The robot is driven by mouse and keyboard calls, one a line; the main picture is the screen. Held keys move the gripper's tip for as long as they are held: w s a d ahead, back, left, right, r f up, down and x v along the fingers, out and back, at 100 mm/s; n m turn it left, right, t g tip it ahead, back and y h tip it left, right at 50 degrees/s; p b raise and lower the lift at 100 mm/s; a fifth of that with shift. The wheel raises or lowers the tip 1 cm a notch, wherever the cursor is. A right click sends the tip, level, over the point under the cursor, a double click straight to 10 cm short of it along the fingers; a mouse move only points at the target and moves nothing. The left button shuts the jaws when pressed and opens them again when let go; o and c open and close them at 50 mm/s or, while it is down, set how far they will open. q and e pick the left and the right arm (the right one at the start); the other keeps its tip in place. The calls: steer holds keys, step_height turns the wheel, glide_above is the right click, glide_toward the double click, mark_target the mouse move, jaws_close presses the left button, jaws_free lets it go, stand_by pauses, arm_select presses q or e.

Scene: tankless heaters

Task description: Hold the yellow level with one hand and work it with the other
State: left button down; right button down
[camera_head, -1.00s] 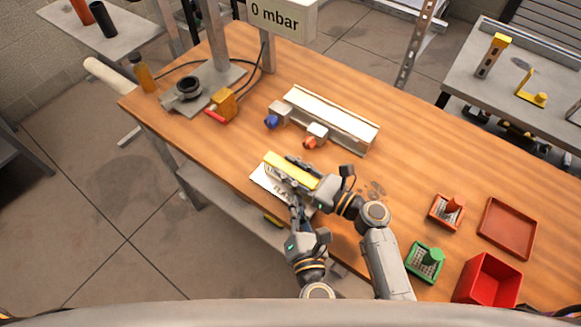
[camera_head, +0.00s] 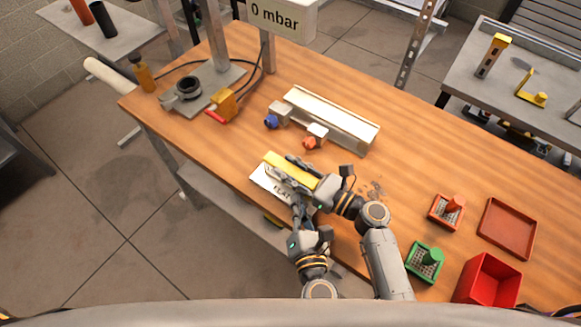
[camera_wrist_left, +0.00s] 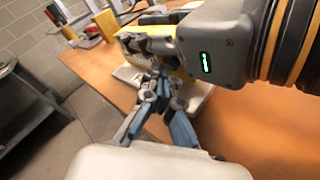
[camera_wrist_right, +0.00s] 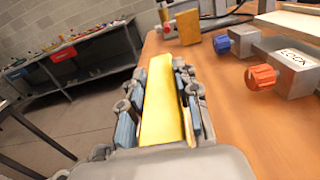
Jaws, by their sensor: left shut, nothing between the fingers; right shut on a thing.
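The yellow level (camera_head: 290,167) is a long yellow bar above the near edge of the wooden table. My right gripper (camera_head: 287,174) is shut on it, and in the right wrist view the level (camera_wrist_right: 161,105) lies lengthwise between the blue finger pads. My left gripper (camera_head: 297,203) is just below and in front of the right one, shut and empty. In the left wrist view its fingers (camera_wrist_left: 158,95) are close to the level (camera_wrist_left: 135,45); I cannot tell whether they touch it. A white lettered plate (camera_head: 268,184) lies beneath, partly hidden by the grippers.
On the wooden table (camera_head: 400,170), a long metal channel (camera_head: 332,120) with a blue knob (camera_head: 271,122) and a red knob (camera_head: 310,143) stands behind the grippers. A green tray (camera_head: 425,262), red bin (camera_head: 488,281) and red tray (camera_head: 507,229) are at the right.

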arm_select(q)
steer(key=shift+w+d+r, duration=0.3)
steer(key=shift+w, duration=0.3)
stand_by(0.4)
steer(key=shift+s+a+r, duration=0.15)
steer(key=shift+s+r, duration=0.1)
steer(key=shift+s, duration=0.1)
steer(key=shift+s+r, duration=0.1)
steer(key=shift+s, duration=0.45)
steer(key=shift+s+a, duration=0.95)
steer(key=shift+s, duration=0.2)
steer(key=shift+s+a, duration=0.95)
steer(key=shift+s, duration=0.2)
arm_select(e)
steer(key=c, duration=0.9)
jaws_free()
steer(key=shift+d, duration=0.1)
